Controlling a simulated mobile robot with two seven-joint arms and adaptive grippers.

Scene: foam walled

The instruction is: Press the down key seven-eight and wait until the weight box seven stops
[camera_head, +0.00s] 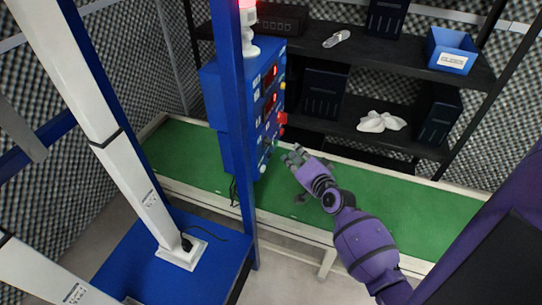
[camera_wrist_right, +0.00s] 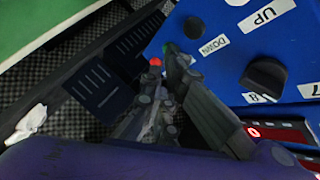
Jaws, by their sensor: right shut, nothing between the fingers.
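The blue control panel (camera_head: 268,98) stands upright behind a blue post in the head view. In the right wrist view its face shows a DOWN label (camera_wrist_right: 214,45) and an UP label (camera_wrist_right: 267,14). A dark round key (camera_wrist_right: 193,27) sits beside the DOWN label. My right gripper (camera_head: 291,158) is shut and empty, just right of the panel's lower part. In the wrist view its fingertips (camera_wrist_right: 172,52) are close to the dark key; I cannot tell whether they touch it. I cannot make out weight box seven. My left gripper is not in view.
A black knob (camera_wrist_right: 264,74) and a lit red display (camera_wrist_right: 280,132) are on the panel. A green-topped bench (camera_head: 400,200) runs below. A dark shelf (camera_head: 400,65) with a blue bin (camera_head: 451,50) stands behind. White columns and a blue base (camera_head: 190,280) fill the left.

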